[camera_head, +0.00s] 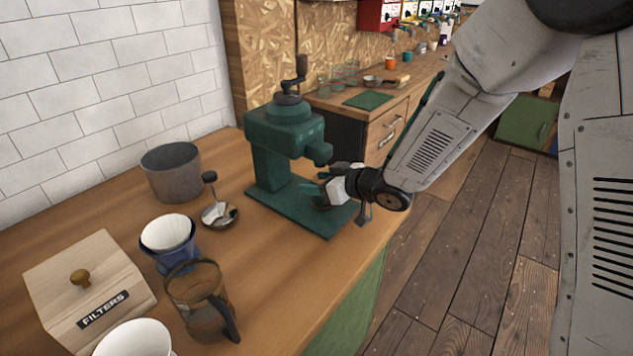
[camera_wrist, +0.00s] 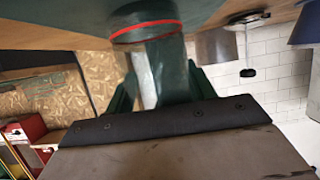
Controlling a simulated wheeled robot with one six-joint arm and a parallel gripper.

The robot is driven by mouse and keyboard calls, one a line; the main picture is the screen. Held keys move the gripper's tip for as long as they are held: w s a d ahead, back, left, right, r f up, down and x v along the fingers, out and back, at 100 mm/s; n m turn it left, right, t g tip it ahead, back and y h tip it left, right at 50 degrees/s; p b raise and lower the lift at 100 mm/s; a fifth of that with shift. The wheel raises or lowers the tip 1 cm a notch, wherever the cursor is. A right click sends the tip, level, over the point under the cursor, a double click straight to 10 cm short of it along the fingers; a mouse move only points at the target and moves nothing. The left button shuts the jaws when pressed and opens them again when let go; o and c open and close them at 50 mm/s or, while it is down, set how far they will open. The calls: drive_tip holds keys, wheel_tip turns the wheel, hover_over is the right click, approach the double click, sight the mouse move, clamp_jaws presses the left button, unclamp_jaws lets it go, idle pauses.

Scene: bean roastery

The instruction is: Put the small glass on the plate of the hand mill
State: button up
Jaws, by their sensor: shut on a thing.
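The hand mill (camera_head: 285,135) is dark green and stands on the counter with its flat green plate (camera_head: 290,207) in front. My gripper (camera_head: 322,190) is low over the plate, below the mill's spout. In the wrist view, my gripper (camera_wrist: 162,90) is shut on the small glass (camera_wrist: 168,65), which looks clear and tinted green with a red ring at its far end. That end is at or close to the green plate; I cannot tell whether it touches. In the head view the glass is mostly hidden by my gripper.
A back counter holds a green mat (camera_head: 368,100) and glasses.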

drive_tip(key=shift+s+a+f, duration=0.2)
drive_tip(key=shift+a, duration=0.35)
drive_tip(key=o, duration=1.1)
drive_tip(key=shift+r, duration=0.2)
drive_tip(key=shift+s+d+r, duration=0.15)
drive_tip(key=shift+d, duration=0.2)
drive_tip(key=v, duration=1.1)
drive_tip(key=shift+s+d+r, duration=0.1)
